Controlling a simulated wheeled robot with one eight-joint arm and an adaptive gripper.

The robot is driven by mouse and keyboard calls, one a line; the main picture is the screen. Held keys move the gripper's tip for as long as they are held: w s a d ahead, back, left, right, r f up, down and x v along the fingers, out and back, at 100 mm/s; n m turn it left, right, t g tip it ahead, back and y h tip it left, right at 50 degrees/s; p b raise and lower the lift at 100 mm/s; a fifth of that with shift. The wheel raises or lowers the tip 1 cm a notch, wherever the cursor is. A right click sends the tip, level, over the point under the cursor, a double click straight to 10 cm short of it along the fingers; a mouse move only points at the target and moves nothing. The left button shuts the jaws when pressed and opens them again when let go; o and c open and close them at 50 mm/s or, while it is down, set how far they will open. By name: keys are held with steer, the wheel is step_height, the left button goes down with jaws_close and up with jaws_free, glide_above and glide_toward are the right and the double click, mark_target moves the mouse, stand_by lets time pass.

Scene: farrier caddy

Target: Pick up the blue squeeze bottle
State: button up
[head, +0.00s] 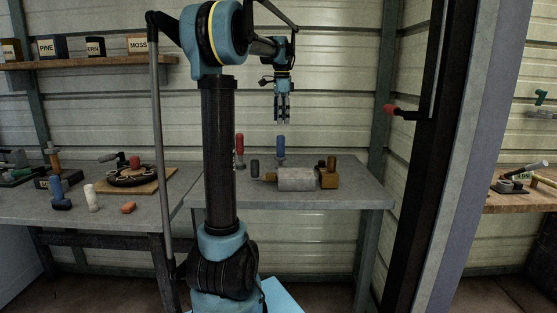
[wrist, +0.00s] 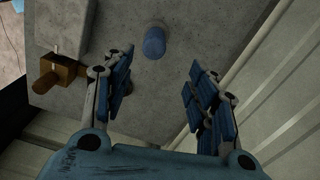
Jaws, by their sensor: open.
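An upright blue thing (head: 281,145), which looks like the blue squeeze bottle, stands toward the back of the right-hand grey table. In the wrist view a blue rounded shape (wrist: 154,42) shows from above, just beyond and between my fingertips. My gripper (head: 283,117) points down above it in the head view, with a clear gap between them. In the wrist view my gripper (wrist: 160,62) has its fingers spread apart with nothing between them. A dark round thing is partly hidden behind the left finger.
A red-topped upright thing (head: 240,145) stands left of the bottle. The corrugated wall (wrist: 268,100) is close behind. The left table (head: 25,207) holds several tools, including another blue item (head: 60,194).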

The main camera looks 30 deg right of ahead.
mark_target(281, 147)
step_height(281, 147, down, 8)
steer(key=shift+r, duration=0.1)
steer(key=shift+s+a+f, duration=0.15)
steer(key=shift+s+f, duration=0.05)
steer(key=shift+f, duration=1.15)
steer(key=shift+s+a+f, duration=0.1)
steer(key=shift+s+f, duration=0.1)
steer(key=shift+f, duration=1.15)
jaws_close()
steer(key=shift+r, duration=0.1)
